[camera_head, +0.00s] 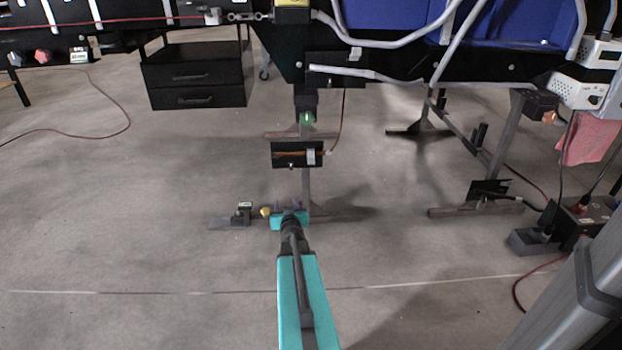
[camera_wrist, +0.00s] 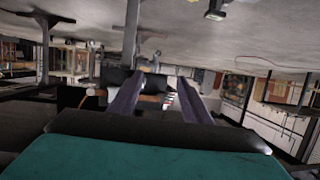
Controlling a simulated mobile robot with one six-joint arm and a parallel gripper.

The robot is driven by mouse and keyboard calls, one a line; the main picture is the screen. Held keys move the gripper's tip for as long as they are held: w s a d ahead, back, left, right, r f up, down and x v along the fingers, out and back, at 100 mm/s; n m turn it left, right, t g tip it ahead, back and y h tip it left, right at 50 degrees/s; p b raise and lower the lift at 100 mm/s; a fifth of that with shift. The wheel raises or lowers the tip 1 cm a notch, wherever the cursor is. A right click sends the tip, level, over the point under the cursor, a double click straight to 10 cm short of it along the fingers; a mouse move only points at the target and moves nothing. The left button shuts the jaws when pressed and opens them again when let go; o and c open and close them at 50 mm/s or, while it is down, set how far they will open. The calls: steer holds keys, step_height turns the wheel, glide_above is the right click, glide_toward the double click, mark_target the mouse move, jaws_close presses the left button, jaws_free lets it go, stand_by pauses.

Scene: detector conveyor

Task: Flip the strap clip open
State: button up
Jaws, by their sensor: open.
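A black plate (camera_head: 285,161) with a copper-coloured rod is fixed to a post beneath the conveyor in the head view. A small pale grey clip (camera_head: 311,156), likely the strap clip, sits across its right part. My gripper (camera_head: 287,206) is open, below the plate in that picture, at the end of my teal arm. In the wrist view its two purple fingers (camera_wrist: 160,80) stand apart. I see nothing held. Whether the clip is open or closed is too small to tell.
The conveyor frame (camera_head: 395,68) with blue panels runs overhead. A small black device (camera_head: 243,210) is left of my gripper. Black boxes and cables (camera_head: 575,218) lie at the right. The left floor is mostly clear.

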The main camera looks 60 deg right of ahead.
steer(key=s+d+r+m+h+b, duration=0.1)
steer(key=s+d+r+h+b, duration=0.2)
steer(key=d, duration=0.6)
steer(key=s+r, duration=0.2)
steer(key=s, duration=0.1)
steer(key=shift+s+r+t+h+b, duration=0.2)
steer(key=shift+r+t+h+b, duration=0.1)
steer(key=shift+t+h+b, duration=0.1)
steer(key=b, duration=0.4)
glide_toward(312, 164)
steer(key=shift+x, duration=4.1)
steer(key=shift+w, duration=0.1)
steer(key=shift+c, duration=0.2)
